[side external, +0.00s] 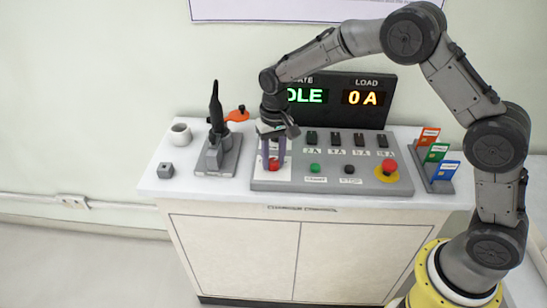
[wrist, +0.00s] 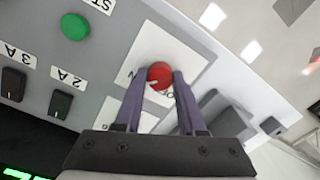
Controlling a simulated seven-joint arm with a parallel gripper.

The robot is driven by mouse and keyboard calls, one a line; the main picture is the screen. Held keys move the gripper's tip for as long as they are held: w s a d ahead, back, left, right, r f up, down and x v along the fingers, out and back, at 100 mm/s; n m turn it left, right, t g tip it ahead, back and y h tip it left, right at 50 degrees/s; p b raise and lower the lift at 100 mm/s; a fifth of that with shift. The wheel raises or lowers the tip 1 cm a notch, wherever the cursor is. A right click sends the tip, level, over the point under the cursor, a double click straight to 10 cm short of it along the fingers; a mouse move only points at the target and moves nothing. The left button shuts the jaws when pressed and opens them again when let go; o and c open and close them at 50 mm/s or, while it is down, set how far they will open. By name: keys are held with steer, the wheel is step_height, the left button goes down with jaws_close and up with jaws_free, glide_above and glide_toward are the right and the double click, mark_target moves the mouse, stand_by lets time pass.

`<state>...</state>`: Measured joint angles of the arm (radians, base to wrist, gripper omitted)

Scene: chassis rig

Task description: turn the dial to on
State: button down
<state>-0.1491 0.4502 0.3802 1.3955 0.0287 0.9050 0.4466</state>
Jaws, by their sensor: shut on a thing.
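The dial is a small round red knob (wrist: 160,72) on a white label plate (wrist: 150,45) of the grey control panel (side external: 330,184). A pale mark shows on the knob. Letters on the plate beside it are partly covered, so I cannot read its setting. In the side view the knob (side external: 273,165) shows low between the purple fingers. My gripper (side external: 274,162) points down at the panel's left end. In the wrist view my gripper (wrist: 159,78) is shut on the knob, one finger on each side.
The panel has several black switches (side external: 333,139), a green button (side external: 315,168), a black button (side external: 349,169) and a red emergency knob (side external: 389,167). A display (side external: 365,97) reads "0 A". A grey stand (side external: 218,158), mug (side external: 180,133) and coloured cards (side external: 437,152) flank the panel.

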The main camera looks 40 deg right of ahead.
mark_target(275, 160)
steer(key=shift+r, duration=0.1)
steer(key=c, duration=0.5)
jaws_free()
step_height(275, 160, up, 14)
steer(key=shift+d, duration=0.15)
